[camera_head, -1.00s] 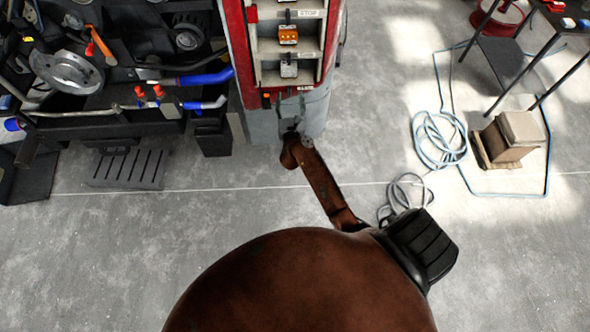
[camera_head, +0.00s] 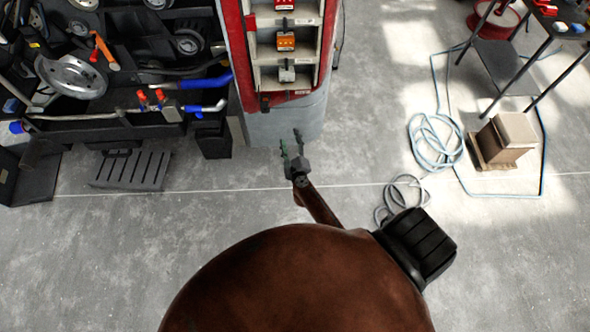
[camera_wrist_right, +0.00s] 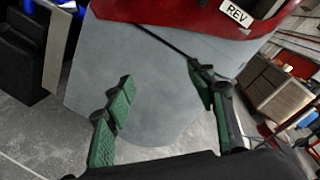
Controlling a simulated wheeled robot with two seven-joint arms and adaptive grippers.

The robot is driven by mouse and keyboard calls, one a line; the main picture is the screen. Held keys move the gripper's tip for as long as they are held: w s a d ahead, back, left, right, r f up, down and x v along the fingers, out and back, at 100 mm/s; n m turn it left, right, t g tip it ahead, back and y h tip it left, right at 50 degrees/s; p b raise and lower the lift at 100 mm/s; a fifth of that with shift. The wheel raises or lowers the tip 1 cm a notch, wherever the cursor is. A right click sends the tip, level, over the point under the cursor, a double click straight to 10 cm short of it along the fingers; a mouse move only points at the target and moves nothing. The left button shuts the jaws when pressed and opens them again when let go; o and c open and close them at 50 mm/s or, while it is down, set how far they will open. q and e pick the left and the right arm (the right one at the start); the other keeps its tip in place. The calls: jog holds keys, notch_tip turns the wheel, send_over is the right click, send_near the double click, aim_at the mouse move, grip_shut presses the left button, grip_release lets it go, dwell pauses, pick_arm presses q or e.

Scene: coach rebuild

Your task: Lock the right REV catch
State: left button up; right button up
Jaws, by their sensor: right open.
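My right gripper (camera_head: 291,141) is open and empty in front of the grey lower front of the red cabinet (camera_head: 234,45). In the right wrist view, its green-padded fingers (camera_wrist_right: 160,78) stand apart with only the grey panel (camera_wrist_right: 150,60) behind them. A white REV label (camera_wrist_right: 237,14) shows on the red edge above and right of the fingers. A small dark tab (camera_head: 265,103) hangs at the cabinet's lower left edge in the head view. I cannot make out the right REV catch or its state. My left gripper is not in view.
Coloured switch-like units, one orange (camera_head: 286,41) and one white (camera_head: 287,75), sit in the cabinet's recess. A dark tool rack (camera_head: 100,125) stands at left. A coiled hose (camera_head: 436,145) and a box (camera_head: 507,140) lie at right. The floor before the cabinet is clear.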

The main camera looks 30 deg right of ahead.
jog(key=s+a+f+n+y+p, duration=0.1)
jog(key=s+f+n, duration=0.2)
jog(key=f+n, duration=0.2)
jog(key=s+a+f+n+g+y, duration=0.1)
jog(key=s+a+f+n+y, duration=0.1)
jog(key=s+f+n, duration=0.2)
jog(key=shift+s+f+n+y+p, duration=0.2)
jog(key=shift+f+n+y+p, duration=0.15)
jog(key=shift+f, duration=1.25)
jog(key=s+a+f+n+g+y, duration=0.3)
jog(key=s+f+n+g, duration=0.4)
jog(key=s+f+n, duration=1)
jog(key=s+f+n+g, duration=0.2)
jog(key=s+f, duration=0.2)
jog(key=s, duration=0.7)
jog(key=s+d+f+n+g, duration=0.1)
jog(key=s+f, duration=0.3)
jog(key=s, duration=0.8)
jog(key=s+d+f+n+g, duration=0.1)
jog(key=s+f+n+g, duration=0.2)
jog(key=s, duration=0.8)
jog(key=shift+s+f+g, duration=0.15)
jog(key=shift+f+g, duration=0.25)
jog(key=shift+f, duration=0.1)
